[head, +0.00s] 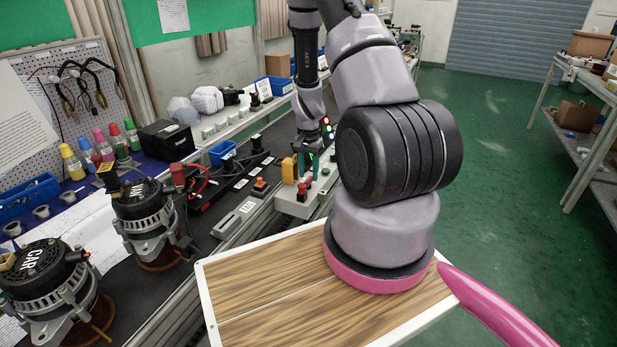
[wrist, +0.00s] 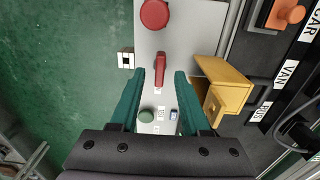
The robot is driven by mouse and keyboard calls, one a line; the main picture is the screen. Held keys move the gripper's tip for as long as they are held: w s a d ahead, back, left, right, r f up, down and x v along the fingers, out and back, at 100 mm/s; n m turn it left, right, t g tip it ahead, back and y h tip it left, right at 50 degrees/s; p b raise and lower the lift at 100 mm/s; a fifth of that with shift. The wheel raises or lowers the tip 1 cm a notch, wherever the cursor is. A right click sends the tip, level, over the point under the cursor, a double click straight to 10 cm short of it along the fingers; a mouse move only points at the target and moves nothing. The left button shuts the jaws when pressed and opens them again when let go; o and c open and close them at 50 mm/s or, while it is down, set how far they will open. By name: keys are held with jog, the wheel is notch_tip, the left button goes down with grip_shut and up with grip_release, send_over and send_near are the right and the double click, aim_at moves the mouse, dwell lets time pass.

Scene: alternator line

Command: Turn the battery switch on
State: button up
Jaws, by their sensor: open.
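The battery switch looks to be the red lever (wrist: 160,68) on a light grey control box (wrist: 186,40); no label on it can be read. In the wrist view the lever points along the box, its lower end between the tips of my gripper (wrist: 159,80). My gripper's teal fingers are open, one on each side of the lever, and I cannot tell whether they touch it. In the head view my gripper (head: 309,166) points down over the box (head: 292,209), partly hidden by my arm.
A red round button (wrist: 154,13) is above the lever; a green button (wrist: 146,116) and a small switch (wrist: 173,115) are below. A yellow block (wrist: 225,88) stands close to the right finger. Alternators (head: 145,215) stand on the bench at left; green floor is open at right.

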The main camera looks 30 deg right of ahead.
notch_tip(320, 180, up, 9)
dwell(0.7)
notch_tip(320, 180, up, 11)
jog(key=n+t, duration=0.1)
jog(key=t, duration=0.1)
send_over(308, 179)
jog(key=a, duration=0.3)
jog(key=s+a+r+n+t+y, duration=0.1)
jog(key=s+a+r+n, duration=0.2)
jog(key=r, duration=0.8)
jog(key=s+a+r+n+t, duration=0.1)
jog(key=s+a+r+t, duration=0.1)
jog(key=s+r, duration=0.5)
jog(key=s+a+r+n+t+y, duration=0.1)
jog(key=s+a+r+t, duration=0.1)
jog(key=s+a+r, duration=0.3)
jog(key=s+r, duration=0.3)
jog(key=s, duration=0.2)
jog(key=shift+s, duration=0.15)
jog(key=shift+a, duration=0.1)
